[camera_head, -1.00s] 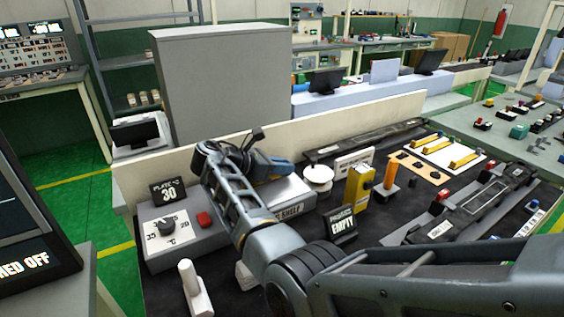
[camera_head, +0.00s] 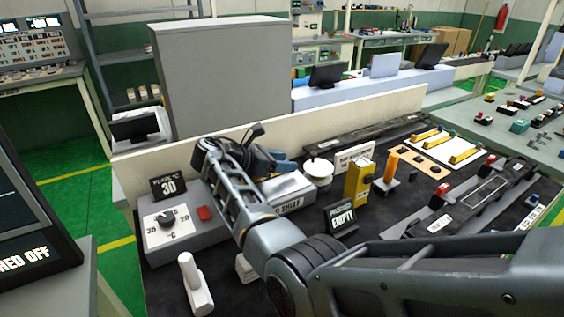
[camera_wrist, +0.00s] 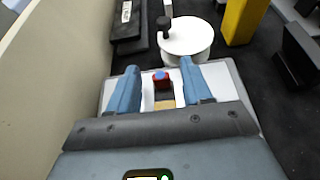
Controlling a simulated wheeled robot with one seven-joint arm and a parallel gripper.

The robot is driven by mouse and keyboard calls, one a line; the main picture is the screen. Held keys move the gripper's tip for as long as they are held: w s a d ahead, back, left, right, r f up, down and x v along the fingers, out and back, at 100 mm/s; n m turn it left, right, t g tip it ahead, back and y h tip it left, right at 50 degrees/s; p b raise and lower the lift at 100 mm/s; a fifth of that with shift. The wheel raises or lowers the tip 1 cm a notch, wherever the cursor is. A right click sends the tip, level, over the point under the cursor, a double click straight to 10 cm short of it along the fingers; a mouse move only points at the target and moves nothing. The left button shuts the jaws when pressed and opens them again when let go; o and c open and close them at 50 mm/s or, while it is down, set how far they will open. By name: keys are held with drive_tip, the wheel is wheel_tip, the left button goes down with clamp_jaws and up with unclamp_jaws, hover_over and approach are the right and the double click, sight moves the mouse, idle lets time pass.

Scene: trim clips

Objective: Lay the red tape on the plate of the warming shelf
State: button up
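The warming shelf (camera_head: 289,203) is a low light-grey block beside the dial box, its label partly covered by my arm. In the wrist view, its pale plate (camera_wrist: 232,92) lies below my gripper. My gripper (camera_wrist: 160,66) has two blue fingers spread apart above the plate. Between them shows a small red piece with a blue top (camera_wrist: 162,82), with gaps on both sides; I cannot tell whether it is the red tape. A tan patch (camera_wrist: 165,104) shows nearer the palm. In the head view, my gripper (camera_head: 272,166) is over the shelf, its tips partly hidden.
A dial box (camera_head: 158,241) with a plate display stands left of the shelf. A white round thing (camera_head: 319,170), a yellow block (camera_head: 358,181) and an "EMPTY" sign (camera_head: 341,218) stand to the right. A low cream wall (camera_head: 350,128) runs behind. A white-handled tool (camera_head: 195,287) is in front.

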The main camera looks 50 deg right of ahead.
drive_tip(key=shift+a, duration=0.1)
drive_tip(key=shift+b+v, duration=0.65)
drive_tip(key=shift+v, duration=3.2)
drive_tip(key=shift+w, duration=0.1)
drive_tip(key=shift+f, duration=0.1)
